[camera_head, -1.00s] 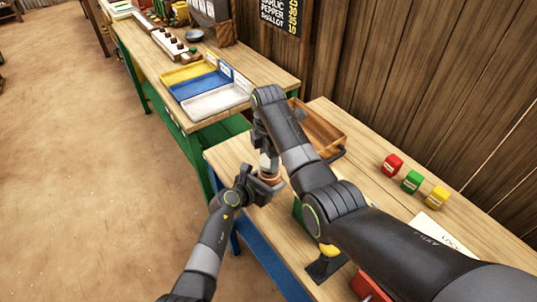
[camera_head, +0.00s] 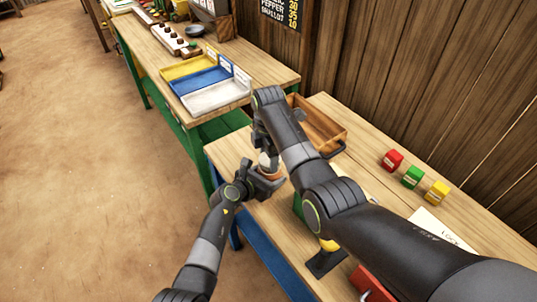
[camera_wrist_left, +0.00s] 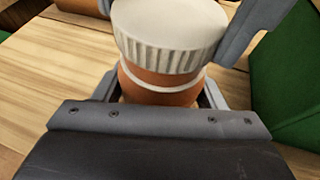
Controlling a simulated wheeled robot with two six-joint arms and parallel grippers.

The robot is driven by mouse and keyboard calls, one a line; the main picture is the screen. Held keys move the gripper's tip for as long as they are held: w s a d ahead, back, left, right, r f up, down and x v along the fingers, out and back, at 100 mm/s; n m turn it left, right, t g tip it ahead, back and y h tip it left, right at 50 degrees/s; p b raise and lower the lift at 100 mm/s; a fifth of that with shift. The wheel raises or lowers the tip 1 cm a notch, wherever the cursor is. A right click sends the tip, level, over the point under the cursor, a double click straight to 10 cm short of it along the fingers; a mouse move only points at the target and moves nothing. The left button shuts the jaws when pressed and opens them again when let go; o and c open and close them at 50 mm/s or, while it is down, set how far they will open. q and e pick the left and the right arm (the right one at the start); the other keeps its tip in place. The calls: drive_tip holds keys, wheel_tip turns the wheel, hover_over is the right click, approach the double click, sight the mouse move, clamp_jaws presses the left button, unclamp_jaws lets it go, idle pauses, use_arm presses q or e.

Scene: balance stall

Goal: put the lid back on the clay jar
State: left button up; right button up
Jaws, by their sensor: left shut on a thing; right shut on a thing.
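The clay jar (camera_head: 268,173) is orange-brown with a pale band, and stands out clearly in the left wrist view (camera_wrist_left: 158,88). My left gripper (camera_head: 264,186) is shut around its body. The white ribbed lid (camera_wrist_left: 170,35) is directly over the jar's mouth, which it hides; it also shows in the head view (camera_head: 264,160). My right gripper (camera_head: 264,149) is shut on the lid from above, with its fingers at the lid's sides in the wrist view. I cannot tell whether the lid is fully seated.
A wooden tray (camera_head: 332,140) lies behind my right arm on the near table (camera_head: 233,150). Red (camera_head: 392,160), green (camera_head: 413,177) and yellow (camera_head: 437,193) blocks stand along the wall. Yellow, blue and white trays (camera_head: 215,97) are on the far table.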

drive_tip(key=shift+f, duration=0.55)
